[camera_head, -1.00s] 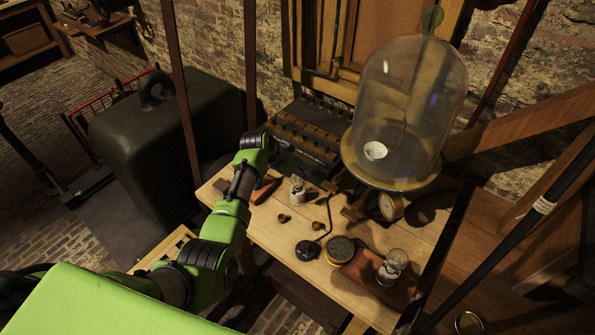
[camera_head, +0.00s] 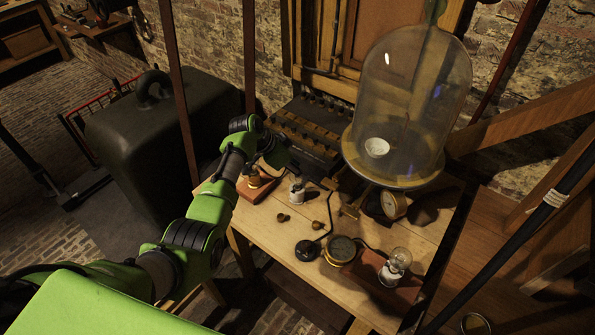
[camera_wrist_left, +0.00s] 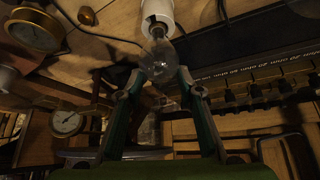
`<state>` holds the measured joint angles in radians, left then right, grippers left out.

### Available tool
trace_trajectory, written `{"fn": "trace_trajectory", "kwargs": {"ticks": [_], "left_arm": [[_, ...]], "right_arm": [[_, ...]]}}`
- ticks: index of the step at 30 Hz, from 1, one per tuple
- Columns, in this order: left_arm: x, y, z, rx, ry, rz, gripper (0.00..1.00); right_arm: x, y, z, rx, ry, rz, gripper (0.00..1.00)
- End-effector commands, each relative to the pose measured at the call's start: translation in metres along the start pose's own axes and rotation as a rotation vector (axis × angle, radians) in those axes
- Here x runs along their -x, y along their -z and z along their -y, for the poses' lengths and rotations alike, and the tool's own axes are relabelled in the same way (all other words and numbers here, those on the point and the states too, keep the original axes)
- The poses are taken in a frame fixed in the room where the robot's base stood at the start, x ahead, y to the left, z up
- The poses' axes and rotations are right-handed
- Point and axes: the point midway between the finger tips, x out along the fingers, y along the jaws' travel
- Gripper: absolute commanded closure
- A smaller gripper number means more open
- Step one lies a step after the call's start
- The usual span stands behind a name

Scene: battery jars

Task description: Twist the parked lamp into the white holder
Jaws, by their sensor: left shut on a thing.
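My left gripper (camera_wrist_left: 160,82) is shut on the glass of a clear lamp (camera_wrist_left: 158,60) in the left wrist view. The lamp's neck end meets the mouth of the white holder (camera_wrist_left: 158,14), in line with it; how far it is seated I cannot tell. In the head view the white holder (camera_head: 297,193) stands on the bench, left of its middle. My left arm reaches in from the left and its wrist hangs behind the holder; the fingertips are hard to make out there. My right gripper is not in view.
A glass bell jar (camera_head: 412,100) stands at the back right of the bench (camera_head: 262,232). Another bulb (camera_head: 399,259) sits on a wooden base at right. A round gauge (camera_head: 341,249), a black disc (camera_head: 306,250) and small brass pieces (camera_head: 283,217) lie in front. A wooden block (camera_head: 254,187) is at left.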

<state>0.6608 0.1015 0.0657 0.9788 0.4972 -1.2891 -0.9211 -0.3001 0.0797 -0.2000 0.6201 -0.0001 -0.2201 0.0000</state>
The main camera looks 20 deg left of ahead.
Motion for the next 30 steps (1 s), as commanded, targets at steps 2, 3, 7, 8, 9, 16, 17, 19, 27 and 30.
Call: {"fn": "trace_trajectory", "kwargs": {"ticks": [2,3,7,8,9,16,17,19,27,30], "left_arm": [[-0.002,-0.002,0.001,-0.025,-0.015,0.001,0.81],[-0.002,-0.002,0.000,-0.036,-0.023,0.001,0.81],[-0.003,-0.002,0.001,-0.070,-0.045,0.004,0.81],[-0.003,-0.002,0.001,-0.078,-0.050,0.004,0.81],[-0.003,-0.002,0.000,-0.088,-0.057,0.004,0.81],[-0.001,-0.001,0.000,-0.126,-0.083,0.004,0.81],[-0.001,-0.001,-0.001,-0.127,-0.084,0.004,0.81],[-0.001,-0.001,-0.001,-0.128,-0.085,0.004,0.81],[-0.001,0.000,-0.001,-0.127,-0.084,0.004,0.46],[-0.001,0.000,-0.001,-0.127,-0.083,0.004,0.46]], "right_arm": [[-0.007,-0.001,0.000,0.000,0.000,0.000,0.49],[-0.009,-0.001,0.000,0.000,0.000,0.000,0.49],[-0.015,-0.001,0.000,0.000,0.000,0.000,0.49],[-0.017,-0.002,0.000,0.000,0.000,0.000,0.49],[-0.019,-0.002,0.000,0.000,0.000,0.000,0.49],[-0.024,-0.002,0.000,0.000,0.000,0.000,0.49],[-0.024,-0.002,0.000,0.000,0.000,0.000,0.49],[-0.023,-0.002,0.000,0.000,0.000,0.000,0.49],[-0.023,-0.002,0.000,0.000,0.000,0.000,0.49],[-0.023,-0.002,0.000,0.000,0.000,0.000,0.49]]}}
